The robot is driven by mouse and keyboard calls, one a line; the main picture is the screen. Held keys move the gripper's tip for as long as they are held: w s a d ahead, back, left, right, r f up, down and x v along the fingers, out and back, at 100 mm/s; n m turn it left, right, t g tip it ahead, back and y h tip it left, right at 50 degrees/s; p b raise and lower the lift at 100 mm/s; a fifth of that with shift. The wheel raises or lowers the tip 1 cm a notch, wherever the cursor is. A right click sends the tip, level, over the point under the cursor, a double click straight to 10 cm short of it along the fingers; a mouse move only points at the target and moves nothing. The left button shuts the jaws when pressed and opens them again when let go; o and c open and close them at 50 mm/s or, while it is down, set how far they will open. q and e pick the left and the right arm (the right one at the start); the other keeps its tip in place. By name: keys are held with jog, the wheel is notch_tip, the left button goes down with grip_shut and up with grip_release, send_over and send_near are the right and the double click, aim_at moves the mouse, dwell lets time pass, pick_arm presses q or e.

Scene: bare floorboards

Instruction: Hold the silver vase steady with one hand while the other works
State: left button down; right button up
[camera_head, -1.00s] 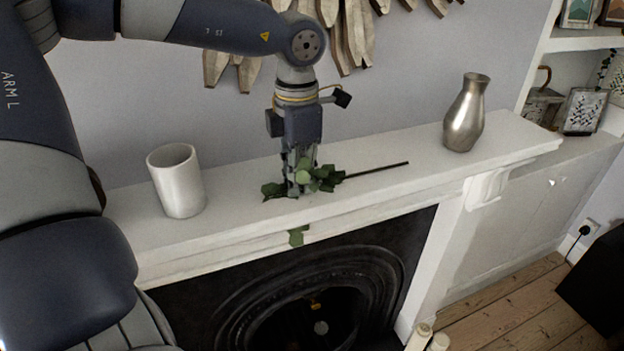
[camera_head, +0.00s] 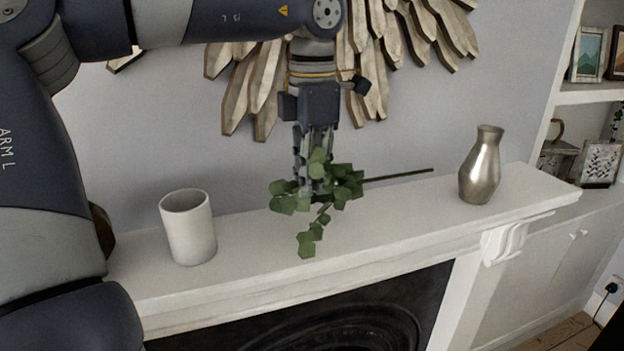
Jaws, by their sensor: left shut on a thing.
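The silver vase (camera_head: 481,168) stands upright on the right part of the white mantel shelf (camera_head: 400,222), with no gripper touching it. My left gripper (camera_head: 314,188) is shut on a green leafy sprig (camera_head: 306,243) over the middle of the shelf. The sprig's dark stem (camera_head: 398,176) points right, towards the vase, and ends short of it. Its leaves partly hide the fingertips. My right gripper is out of view.
A white cylindrical cup (camera_head: 188,228) stands on the shelf to the left of the gripper. A wooden wall decoration (camera_head: 245,85) hangs behind my left arm. Shelves with framed pictures (camera_head: 590,52) are at the right. The shelf between sprig and vase is clear.

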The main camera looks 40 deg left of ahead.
pick_arm(q)
jog(key=shift+r+p, duration=2.35)
jog(key=shift+r, duration=0.25)
jog(key=shift+f, duration=0.1)
